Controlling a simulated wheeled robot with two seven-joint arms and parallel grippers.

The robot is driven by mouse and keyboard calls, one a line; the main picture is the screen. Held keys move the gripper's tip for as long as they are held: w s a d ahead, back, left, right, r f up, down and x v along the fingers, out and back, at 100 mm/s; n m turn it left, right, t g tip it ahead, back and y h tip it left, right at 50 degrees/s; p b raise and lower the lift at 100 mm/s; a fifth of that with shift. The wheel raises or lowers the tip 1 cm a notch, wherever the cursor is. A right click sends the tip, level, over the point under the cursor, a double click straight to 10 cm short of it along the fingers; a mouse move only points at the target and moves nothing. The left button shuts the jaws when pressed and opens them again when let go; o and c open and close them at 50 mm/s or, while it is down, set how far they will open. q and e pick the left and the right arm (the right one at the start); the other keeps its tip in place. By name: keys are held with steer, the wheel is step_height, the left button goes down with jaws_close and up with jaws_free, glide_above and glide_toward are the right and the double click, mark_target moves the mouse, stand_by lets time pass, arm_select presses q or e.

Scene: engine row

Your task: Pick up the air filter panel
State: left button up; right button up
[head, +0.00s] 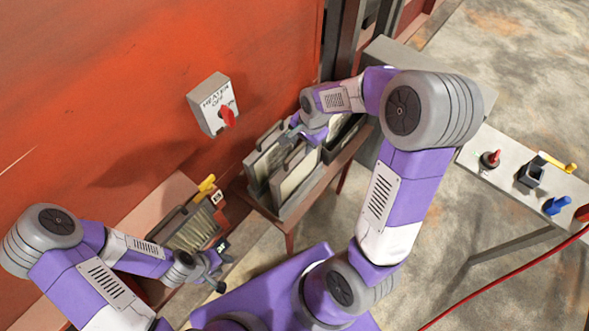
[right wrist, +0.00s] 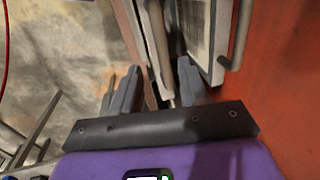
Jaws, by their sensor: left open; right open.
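Pale framed panels with dark handles stand upright in a rack. The front panel (head: 296,177) is the clearest in the head view, with another panel (head: 262,163) behind it to the left. I cannot tell which one the task means. My right gripper (head: 291,131) is at the top of the rack, partly hidden by its own wrist. In the right wrist view its open fingers (right wrist: 158,82) are at thin upright panel edges (right wrist: 155,40); contact is unclear. A framed panel (right wrist: 202,35) with a bar handle shows beside the right finger. My left gripper (head: 220,274) is open, low at left, away from the rack.
A grey heater switch box (head: 208,104) with a red knob is on the orange wall. A yellow-handled slatted unit (head: 195,231) sits low along the wall. A grey bench (head: 500,165) with coloured controls stands at right, near a red hose (head: 505,275).

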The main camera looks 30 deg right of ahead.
mark_target(299, 148)
steer(key=shift+s+f, duration=0.15)
steer(key=shift+f, duration=0.35)
steer(key=f, duration=0.1)
steer(key=w+f, duration=0.1)
steer(key=f, duration=0.1)
steer(key=shift+w+a+f, duration=0.3)
steer(key=shift+w+f, duration=0.05)
steer(key=shift+w, duration=0.05)
steer(key=shift+s+f, duration=0.1)
steer(key=shift+f, duration=0.15)
jaws_close()
steer(key=shift+r, duration=0.1)
stand_by(0.4)
